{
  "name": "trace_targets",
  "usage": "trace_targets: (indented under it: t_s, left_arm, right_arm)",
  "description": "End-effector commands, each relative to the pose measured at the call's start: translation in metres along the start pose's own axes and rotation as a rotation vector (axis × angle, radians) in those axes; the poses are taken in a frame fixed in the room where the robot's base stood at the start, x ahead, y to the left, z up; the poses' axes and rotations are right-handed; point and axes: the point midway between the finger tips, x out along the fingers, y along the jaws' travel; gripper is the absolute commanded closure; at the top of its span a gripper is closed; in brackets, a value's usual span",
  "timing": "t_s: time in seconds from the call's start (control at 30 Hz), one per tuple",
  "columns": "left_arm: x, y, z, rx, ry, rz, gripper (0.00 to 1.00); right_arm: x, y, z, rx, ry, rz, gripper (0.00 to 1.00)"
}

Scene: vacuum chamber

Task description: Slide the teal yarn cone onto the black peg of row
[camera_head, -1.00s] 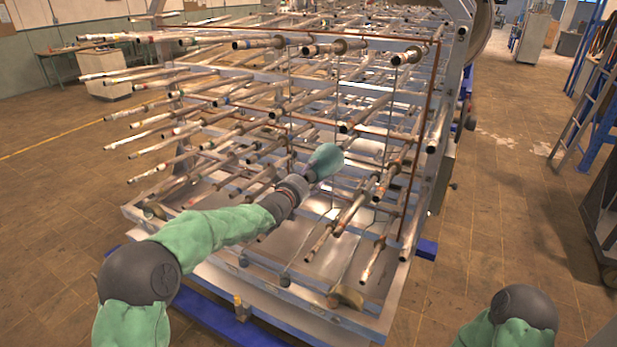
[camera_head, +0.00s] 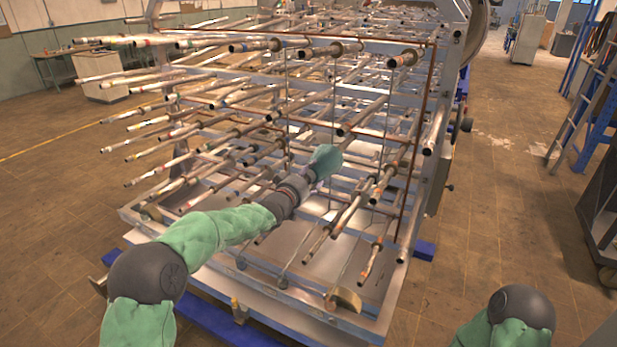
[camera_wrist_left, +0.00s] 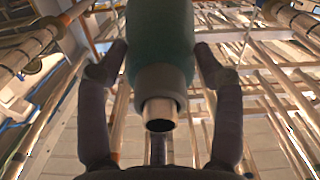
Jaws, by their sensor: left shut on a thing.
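The teal yarn cone (camera_head: 326,160) is at the end of my left arm, in front of the rack of pegs. My left gripper (camera_head: 308,176) is shut on the cone. Many pale pegs (camera_head: 345,215) stick out around the cone toward me. I cannot tell which one is the black peg, or whether the cone touches any peg. My right gripper is not in view.
The metal rack frame (camera_head: 437,150) rises to the right of the cone, and rows of pegs fill the space to its left. A metal tray edge (camera_head: 290,312) and blue base beam (camera_head: 215,318) lie below. A ladder (camera_head: 585,110) stands at far right. The floor (camera_head: 490,240) right of the rack is clear.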

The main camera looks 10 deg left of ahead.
Motion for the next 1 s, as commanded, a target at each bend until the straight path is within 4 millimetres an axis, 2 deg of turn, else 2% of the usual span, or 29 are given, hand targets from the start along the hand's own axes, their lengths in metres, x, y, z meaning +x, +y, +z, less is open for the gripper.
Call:
trace_targets:
  t_s: [0.07,0.1,0.17,0.67,0.77,1.0]
  left_arm:
    - [0.003,0.001,-0.004,0.001,0.007,0.002,0.92]
    - [0.002,0.001,-0.004,0.001,0.007,0.002,0.22]
    - [0.002,0.001,-0.004,0.001,0.006,0.001,0.05]
    - [-0.004,0.000,0.001,0.000,-0.002,-0.001,0.05]
    - [-0.013,0.000,0.000,0.000,-0.002,-0.001,0.05]
    - [-0.050,-0.001,-0.002,-0.001,0.002,-0.001,0.05]
  right_arm:
    - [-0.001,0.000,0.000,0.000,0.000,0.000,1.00]
    - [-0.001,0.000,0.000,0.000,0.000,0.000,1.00]
    - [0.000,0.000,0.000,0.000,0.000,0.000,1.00]
    - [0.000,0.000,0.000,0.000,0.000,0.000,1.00]
    - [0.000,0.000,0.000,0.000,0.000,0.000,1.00]
    - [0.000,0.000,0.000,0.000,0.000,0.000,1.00]
